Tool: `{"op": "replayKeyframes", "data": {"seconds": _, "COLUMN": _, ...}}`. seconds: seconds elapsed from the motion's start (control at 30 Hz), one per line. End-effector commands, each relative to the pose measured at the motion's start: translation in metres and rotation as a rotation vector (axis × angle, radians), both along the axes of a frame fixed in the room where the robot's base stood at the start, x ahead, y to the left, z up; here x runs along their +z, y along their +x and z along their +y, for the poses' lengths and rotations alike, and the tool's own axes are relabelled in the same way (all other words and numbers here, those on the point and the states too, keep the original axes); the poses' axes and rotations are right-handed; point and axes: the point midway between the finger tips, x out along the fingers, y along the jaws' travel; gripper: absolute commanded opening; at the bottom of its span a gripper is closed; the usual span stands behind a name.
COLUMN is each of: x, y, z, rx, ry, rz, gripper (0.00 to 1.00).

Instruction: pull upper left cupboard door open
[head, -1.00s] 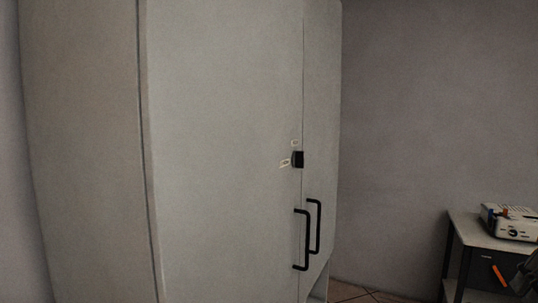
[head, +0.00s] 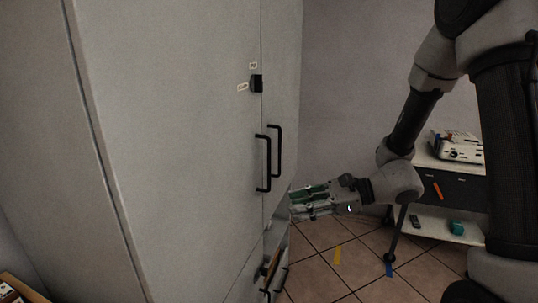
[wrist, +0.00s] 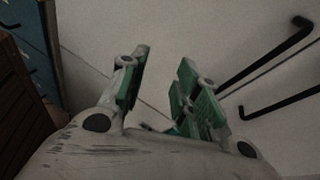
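The upper left cupboard door (head: 175,130) is a tall grey-white panel and looks shut. Its black bar handle (head: 263,165) is upright near its right edge. A second black handle (head: 276,150) is on the narrower-looking right door (head: 283,75). A small black latch-like block (head: 257,83) sits at the seam above the handles. My gripper (head: 293,203) is to the right of and below both handles, apart from them. In the wrist view my gripper (wrist: 163,66) has its green-padded fingers spread with nothing between them. Two black handles (wrist: 265,58) show right of the fingers there; which is which I cannot tell.
Below the upper doors a lower section with handles (head: 280,282) seems partly open, with brownish contents. A side table (head: 462,190) with a white device (head: 456,146) stands at the right, behind my arm. Tiled floor (head: 315,240) lies between. Small items lie on the floor.

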Motion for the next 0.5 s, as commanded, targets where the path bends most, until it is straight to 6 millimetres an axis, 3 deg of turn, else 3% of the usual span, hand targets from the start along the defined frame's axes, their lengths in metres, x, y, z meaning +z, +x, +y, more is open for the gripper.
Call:
{"op": "replayKeyframes", "data": {"seconds": 0.03, "x": 0.005, "y": 0.027, "z": 0.008, "rx": -0.106, "ry": 0.073, "rz": 0.039, "gripper": 0.32}}
{"op": "replayKeyframes", "data": {"seconds": 0.1, "x": 0.021, "y": 0.063, "z": 0.014, "rx": -0.238, "ry": 0.171, "rz": 0.064, "gripper": 0.32}}
{"op": "replayKeyframes", "data": {"seconds": 0.2, "x": 0.048, "y": 0.099, "z": 0.015, "rx": -0.368, "ry": 0.282, "rz": 0.072, "gripper": 0.32}}
{"op": "replayKeyframes", "data": {"seconds": 0.33, "x": 0.065, "y": 0.119, "z": 0.014, "rx": -0.446, "ry": 0.365, "rz": 0.092, "gripper": 0.32}}
{"op": "replayKeyframes", "data": {"seconds": 0.5, "x": 0.066, "y": 0.128, "z": 0.031, "rx": -0.441, "ry": 0.377, "rz": 0.112, "gripper": 0.32}}
